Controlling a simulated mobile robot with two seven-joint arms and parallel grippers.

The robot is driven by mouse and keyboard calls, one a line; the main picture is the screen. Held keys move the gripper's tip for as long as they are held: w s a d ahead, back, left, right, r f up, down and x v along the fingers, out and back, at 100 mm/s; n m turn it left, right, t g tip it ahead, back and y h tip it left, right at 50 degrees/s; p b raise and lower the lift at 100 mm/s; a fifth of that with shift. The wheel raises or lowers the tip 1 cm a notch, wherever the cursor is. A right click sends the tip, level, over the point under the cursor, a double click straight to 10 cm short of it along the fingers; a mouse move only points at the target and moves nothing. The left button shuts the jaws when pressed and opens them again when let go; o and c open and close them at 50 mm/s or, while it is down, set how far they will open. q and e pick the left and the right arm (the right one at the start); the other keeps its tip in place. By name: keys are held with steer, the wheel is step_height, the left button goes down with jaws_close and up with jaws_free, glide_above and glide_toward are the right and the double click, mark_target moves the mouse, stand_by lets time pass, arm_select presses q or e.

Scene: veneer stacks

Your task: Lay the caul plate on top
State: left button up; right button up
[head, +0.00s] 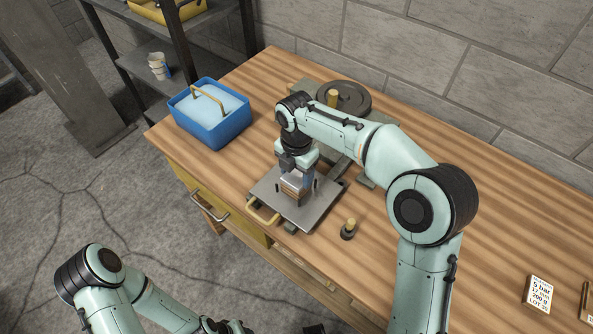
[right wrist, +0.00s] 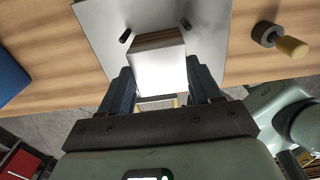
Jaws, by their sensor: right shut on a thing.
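My right gripper (head: 298,180) is low over a grey metal press plate (head: 317,211) on the bench. In the right wrist view its two dark fingers (right wrist: 161,88) stand on either side of a bright, smooth square plate, the caul plate (right wrist: 160,70), and are shut on it. Brown layered edges of a veneer stack (right wrist: 158,41) show along the far side of the caul plate. In the head view the small stack (head: 292,187) stands on the press plate between short dark pins. Whether the caul plate touches the stack is hard to tell. My left arm is low at left; its gripper is unclear.
A blue bin (head: 211,137) with a brass handle stands at the bench's left end. A dark handwheel (head: 350,96) is behind my right arm. A brass-topped knob (head: 349,229) stands right of the press plate. A label card (head: 540,293) is at far right. The bench between is clear.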

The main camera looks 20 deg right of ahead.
mark_target(297, 176)
steer(key=o, duration=1.2)
steer(key=shift+f, duration=0.1)
steer(key=shift+c, duration=0.2)
arm_select(q)
steer(key=w+r+p, duration=0.2)
steer(key=r, duration=0.1)
steer(key=shift+w+r+p, duration=0.15)
steer(key=shift+p, duration=0.15)
arm_select(e)
step_height(297, 176, up, 12)
